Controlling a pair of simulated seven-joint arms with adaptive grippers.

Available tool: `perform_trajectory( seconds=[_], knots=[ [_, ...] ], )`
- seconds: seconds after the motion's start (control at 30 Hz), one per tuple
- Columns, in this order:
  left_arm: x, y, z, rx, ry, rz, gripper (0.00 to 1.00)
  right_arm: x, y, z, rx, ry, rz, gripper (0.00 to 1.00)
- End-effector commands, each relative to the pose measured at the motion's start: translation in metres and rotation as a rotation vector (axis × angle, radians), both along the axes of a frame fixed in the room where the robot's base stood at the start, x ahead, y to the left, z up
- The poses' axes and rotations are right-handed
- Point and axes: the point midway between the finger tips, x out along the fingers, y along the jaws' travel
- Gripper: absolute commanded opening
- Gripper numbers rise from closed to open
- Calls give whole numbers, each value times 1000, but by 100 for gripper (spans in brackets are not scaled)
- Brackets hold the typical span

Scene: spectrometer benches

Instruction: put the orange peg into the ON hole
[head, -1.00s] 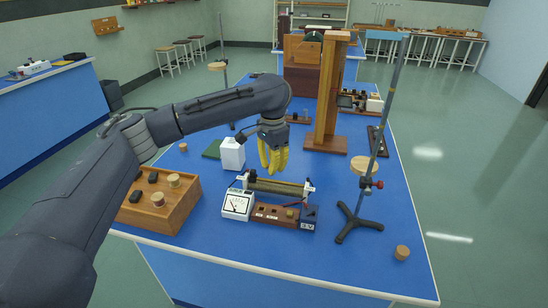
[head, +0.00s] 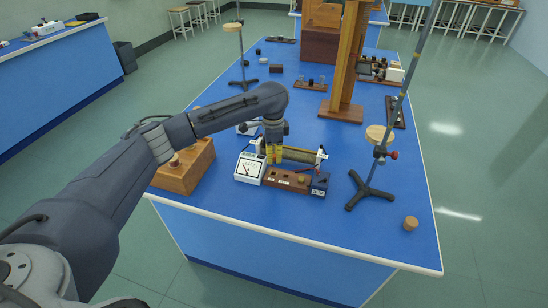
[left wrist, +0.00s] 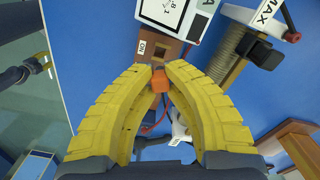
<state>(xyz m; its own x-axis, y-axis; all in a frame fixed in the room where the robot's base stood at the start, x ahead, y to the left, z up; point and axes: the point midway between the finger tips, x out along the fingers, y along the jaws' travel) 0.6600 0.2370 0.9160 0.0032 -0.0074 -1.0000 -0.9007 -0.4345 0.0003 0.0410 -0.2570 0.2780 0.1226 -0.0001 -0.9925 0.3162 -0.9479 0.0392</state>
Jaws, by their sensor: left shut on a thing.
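The orange peg (left wrist: 160,80) is between the yellow fingertips of my left gripper (left wrist: 160,73), which is shut on it. In the head view my left gripper (head: 274,153) is low at the left part of the wooden switch block (head: 287,179), close to the meter. In the left wrist view the block (left wrist: 168,51) shows its ON label (left wrist: 142,47) just beyond the peg. The peg's lower end and the ON hole are hidden, so I cannot tell whether they touch.
The white meter (head: 249,169) stands left of the block, and a rheostat (head: 300,155) lies behind it. A wooden box (head: 185,170) is to the left. A tripod stand (head: 368,190) and a cork (head: 411,223) are to the right. The front bench strip is clear.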

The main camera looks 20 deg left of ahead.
Motion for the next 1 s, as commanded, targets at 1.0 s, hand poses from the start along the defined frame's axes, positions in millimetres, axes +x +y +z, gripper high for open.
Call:
perform_trajectory(
  seconds=[1.0],
  knots=[
    [-1,0,-48,-1,2,-2,0,0,0,0,0,0,0,44]
  ],
)
